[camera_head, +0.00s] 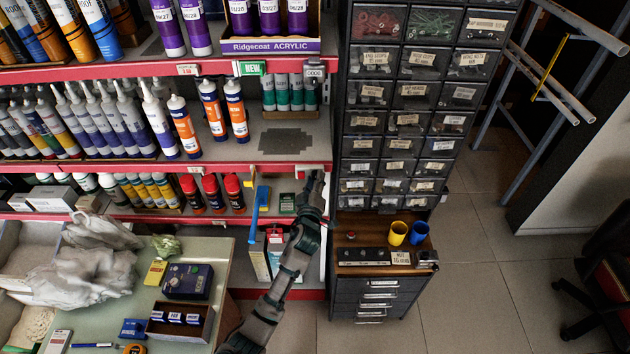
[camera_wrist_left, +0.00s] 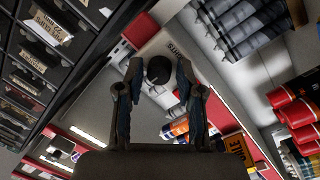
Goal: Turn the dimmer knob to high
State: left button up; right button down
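The dimmer knob (camera_wrist_left: 158,70) is dark and round and sits on a pale plate (camera_wrist_left: 180,48) with printed lettering, in the left wrist view. My left gripper (camera_wrist_left: 159,76) points at it with its two fingers apart, one on each side of the knob. Small gaps seem to show beside the knob; I cannot tell whether a finger touches it. The knob's setting is not readable. In the head view my left gripper (camera_head: 316,186) is at the right end of the shelf and hides the knob. My right gripper is in neither view.
Shelves with red edges (camera_head: 240,170) hold tubes and bottles left of my gripper. A dark drawer cabinet (camera_head: 400,120) stands close on its right, above a wooden top with a yellow cup (camera_head: 398,233) and a blue cup (camera_head: 418,232). A cluttered table (camera_head: 215,262) is at lower left.

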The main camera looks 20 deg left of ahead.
pick_arm(q)
grip_shut()
